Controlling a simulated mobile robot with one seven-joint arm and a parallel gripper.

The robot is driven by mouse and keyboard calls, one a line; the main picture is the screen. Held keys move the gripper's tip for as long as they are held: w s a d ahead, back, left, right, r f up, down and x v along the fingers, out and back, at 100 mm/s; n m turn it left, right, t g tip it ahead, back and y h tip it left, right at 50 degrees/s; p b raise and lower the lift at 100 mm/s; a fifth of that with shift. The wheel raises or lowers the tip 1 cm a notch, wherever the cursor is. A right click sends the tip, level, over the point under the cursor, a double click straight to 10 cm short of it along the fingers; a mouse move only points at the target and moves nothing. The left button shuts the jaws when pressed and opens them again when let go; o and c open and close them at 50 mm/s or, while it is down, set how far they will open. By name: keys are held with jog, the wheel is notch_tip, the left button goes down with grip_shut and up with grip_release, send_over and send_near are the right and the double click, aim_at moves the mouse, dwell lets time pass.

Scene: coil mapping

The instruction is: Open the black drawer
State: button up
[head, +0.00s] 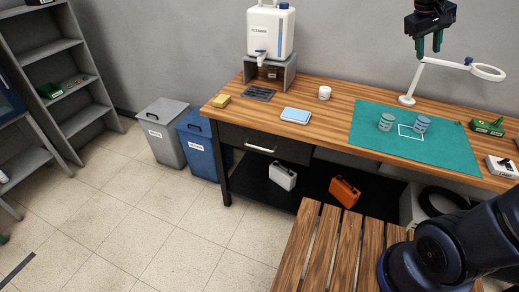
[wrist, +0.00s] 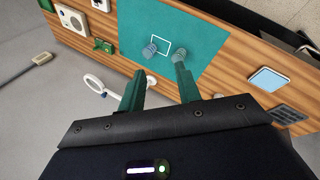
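The black drawer (head: 282,147) is set under the left part of the wooden workbench (head: 335,100) in the head view. It has a light bar handle (head: 260,149) on its front and looks closed. My gripper (head: 429,48) is at the top right of the head view, high above the bench and well away from the drawer. In the wrist view its two green fingers (wrist: 158,92) are apart with nothing between them. The drawer front does not show clearly in the wrist view.
A blue bin (head: 197,143) and a grey bin (head: 162,132) stand left of the bench. A slatted wooden table (head: 312,250) stands in front.

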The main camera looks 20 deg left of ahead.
jog(key=w+a+n+t+h, duration=0.2)
jog(key=w+a, duration=0.1)
jog(key=a, duration=1)
jog(key=w+a+n+t+h, duration=0.1)
jog(key=w+a+n+t, duration=0.15)
jog(key=a, duration=1.15)
jog(key=s+a+f+n+t, duration=0.15)
jog(key=s+a, duration=0.25)
jog(key=a, duration=0.5)
jog(key=s+a+f+n+t, duration=0.1)
jog(key=s+a+f+t, duration=0.2)
jog(key=a, duration=0.7)
jog(key=s+a+n+t, duration=0.2)
jog(key=s+a, duration=0.3)
jog(key=a, duration=0.4)
send_near(259, 148)
jog(key=shift+y, duration=0.4)
jog(key=x, duration=1)
jog(key=shift+w+d, duration=0.2)
grip_shut()
